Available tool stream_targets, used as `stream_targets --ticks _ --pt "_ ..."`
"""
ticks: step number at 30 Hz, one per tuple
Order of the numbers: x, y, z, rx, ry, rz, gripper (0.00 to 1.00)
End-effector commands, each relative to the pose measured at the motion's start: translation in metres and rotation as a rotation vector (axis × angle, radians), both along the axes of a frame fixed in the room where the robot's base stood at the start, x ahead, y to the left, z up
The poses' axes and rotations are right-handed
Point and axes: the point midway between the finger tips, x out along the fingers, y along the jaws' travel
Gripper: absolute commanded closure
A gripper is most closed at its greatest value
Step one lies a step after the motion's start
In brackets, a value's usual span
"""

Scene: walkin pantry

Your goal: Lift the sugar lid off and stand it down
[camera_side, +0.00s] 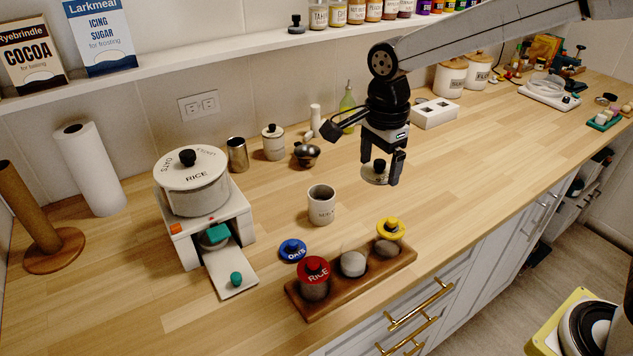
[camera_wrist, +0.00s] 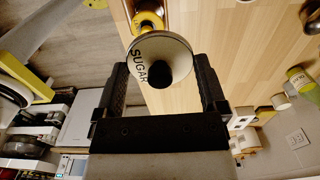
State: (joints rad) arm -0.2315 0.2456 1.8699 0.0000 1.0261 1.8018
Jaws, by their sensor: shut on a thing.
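The sugar lid (camera_side: 375,178) is a pale disc with a dark knob. My gripper (camera_side: 381,170) is shut on it and holds it in the air above the counter, right of and above the sugar canister. In the wrist view the lid (camera_wrist: 175,52) reads SUGAR and sits between the two fingers (camera_wrist: 163,85), knob toward the camera. The sugar canister (camera_side: 321,207) is a cream pot standing upright and open on the wooden counter (camera_side: 470,150). Its lettering is only partly readable, and its inside is mostly dark.
A wooden rack (camera_side: 375,280) at the front holds a red-lidded RICE jar (camera_side: 314,284), an open jar (camera_side: 352,264) and a yellow-lidded jar (camera_side: 388,244). A blue lid (camera_side: 292,250) lies nearby. A dispenser (camera_side: 195,195) stands left. The counter right of the canister is clear.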

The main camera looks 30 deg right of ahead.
Motion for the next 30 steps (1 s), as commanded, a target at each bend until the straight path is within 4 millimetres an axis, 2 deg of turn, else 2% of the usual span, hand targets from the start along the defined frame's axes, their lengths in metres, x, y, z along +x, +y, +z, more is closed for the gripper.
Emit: stream_targets --ticks 30 --pt "0.0 0.0 0.026 0.0 -0.002 0.0 0.65"
